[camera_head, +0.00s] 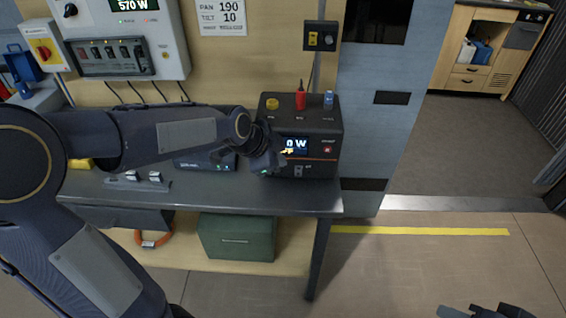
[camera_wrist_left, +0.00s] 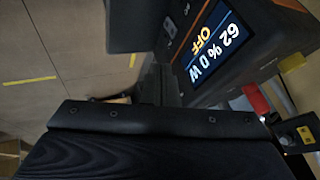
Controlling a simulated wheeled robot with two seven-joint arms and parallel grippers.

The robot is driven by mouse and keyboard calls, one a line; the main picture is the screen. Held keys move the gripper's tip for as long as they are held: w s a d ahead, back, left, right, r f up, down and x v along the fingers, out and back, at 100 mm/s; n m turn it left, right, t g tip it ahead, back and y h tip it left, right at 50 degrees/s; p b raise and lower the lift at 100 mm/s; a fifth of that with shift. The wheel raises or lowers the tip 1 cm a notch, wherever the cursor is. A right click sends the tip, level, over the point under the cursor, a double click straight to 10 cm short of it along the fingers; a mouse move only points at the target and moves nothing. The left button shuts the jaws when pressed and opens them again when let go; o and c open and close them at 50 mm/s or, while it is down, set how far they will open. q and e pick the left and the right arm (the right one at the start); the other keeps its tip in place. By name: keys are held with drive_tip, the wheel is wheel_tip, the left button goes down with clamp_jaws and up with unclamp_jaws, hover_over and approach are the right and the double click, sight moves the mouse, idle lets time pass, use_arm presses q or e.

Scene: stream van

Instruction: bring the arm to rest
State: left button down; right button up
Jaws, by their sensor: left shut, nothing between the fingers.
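My left arm reaches in from the left over the workbench. Its gripper (camera_head: 272,162) is shut and empty, close to the front left of a black power unit (camera_head: 325,128). I cannot tell whether it touches the unit. In the left wrist view the dark fingers (camera_wrist_left: 165,85) are beside the unit (camera_wrist_left: 250,65), whose screen (camera_wrist_left: 212,45) reads 62 %, 0 W and OFF. The screen (camera_head: 293,145) is partly covered by the gripper in the head view. A piece of my right gripper (camera_head: 482,312) shows at the bottom right edge, too cut off to judge.
The grey workbench (camera_head: 300,195) runs below the arm, with a green box (camera_head: 236,238) on the shelf under it. A wall panel (camera_head: 115,45) with switches hangs at upper left. A blue-grey pillar (camera_head: 375,120) stands right of the unit. The floor at right is clear.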

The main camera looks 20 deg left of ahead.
idle(0.5)
use_arm(q)
drive_tip(key=s+a+n, duration=0.1)
drive_tip(key=s+n, duration=1.4)
drive_tip(key=s, duration=1)
drive_tip(key=shift+a+g+h, duration=0.3)
drive_tip(key=shift+a+g, duration=0.05)
drive_tip(key=shift+g, duration=0.05)
drive_tip(key=shift+a, duration=0.1)
